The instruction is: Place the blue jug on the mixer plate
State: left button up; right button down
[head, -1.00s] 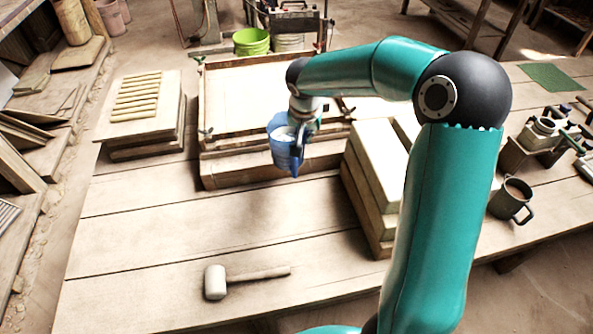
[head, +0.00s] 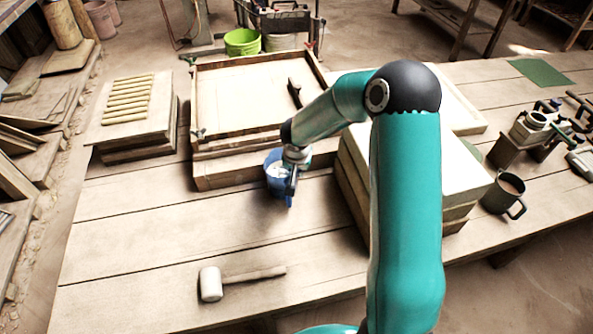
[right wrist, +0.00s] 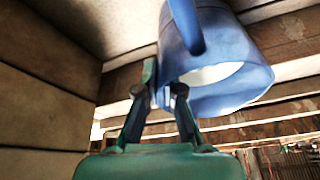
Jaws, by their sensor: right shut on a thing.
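The blue jug (head: 273,182) is in my right gripper (head: 291,172), in front of the large wooden tray, near the middle of the table. In the right wrist view the fingers (right wrist: 160,97) are shut on the blue jug (right wrist: 235,55) at its side, and its handle and pale inside show. The jug looks held just above the tabletop, but its clearance is hard to judge. A small apparatus (head: 538,125) stands at the right of the table; I cannot tell whether it holds the mixer plate. My left gripper is not in view.
A stack of boards (head: 350,185) stands right of the jug, with a dark mug (head: 503,195) beyond it. The wooden tray (head: 240,172) is behind. A mallet (head: 240,280) lies in front. The front left tabletop is mostly clear.

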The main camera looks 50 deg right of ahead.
jog(key=c, duration=1.3)
grip_release()
jog(key=shift+r, duration=0.1)
